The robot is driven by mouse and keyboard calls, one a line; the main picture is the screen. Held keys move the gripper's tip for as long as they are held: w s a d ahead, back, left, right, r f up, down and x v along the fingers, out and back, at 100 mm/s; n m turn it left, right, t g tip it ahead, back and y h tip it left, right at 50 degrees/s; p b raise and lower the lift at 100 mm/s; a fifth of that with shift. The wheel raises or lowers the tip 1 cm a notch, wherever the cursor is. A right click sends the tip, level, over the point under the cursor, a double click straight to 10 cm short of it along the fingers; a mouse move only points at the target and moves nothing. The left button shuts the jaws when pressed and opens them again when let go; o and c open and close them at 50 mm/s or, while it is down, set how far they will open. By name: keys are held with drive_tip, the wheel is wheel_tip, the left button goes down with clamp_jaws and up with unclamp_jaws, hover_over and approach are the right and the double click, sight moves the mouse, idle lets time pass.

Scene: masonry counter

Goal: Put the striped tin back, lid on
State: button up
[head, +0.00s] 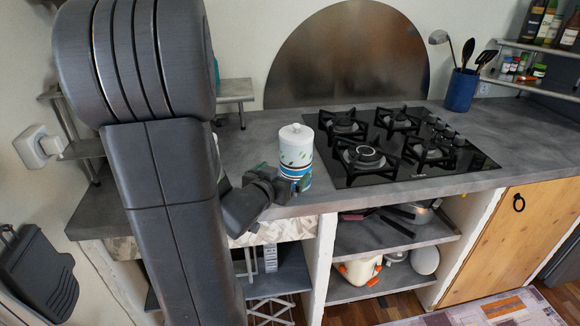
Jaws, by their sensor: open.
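The striped tin (296,152) is a pale cylinder with leaf-like marks and blue bands low down. Its white knobbed lid (296,134) is on top. The tin looks upright near the front edge of the counter (235,151), left of the hob. My gripper (283,178) is open at the tin's lower part, with its fingers close to or around it. The gripper hides part of the tin's lower side and base. I cannot tell whether the fingers touch it or whether its base rests on the counter.
A black gas hob (462,160) lies right of the tin. A blue utensil pot (461,92) stands at the back right. Open shelves (385,236) with pans are below the counter. My arm hides the counter's left part.

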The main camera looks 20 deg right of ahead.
drive_tip(key=shift+v, duration=1.3)
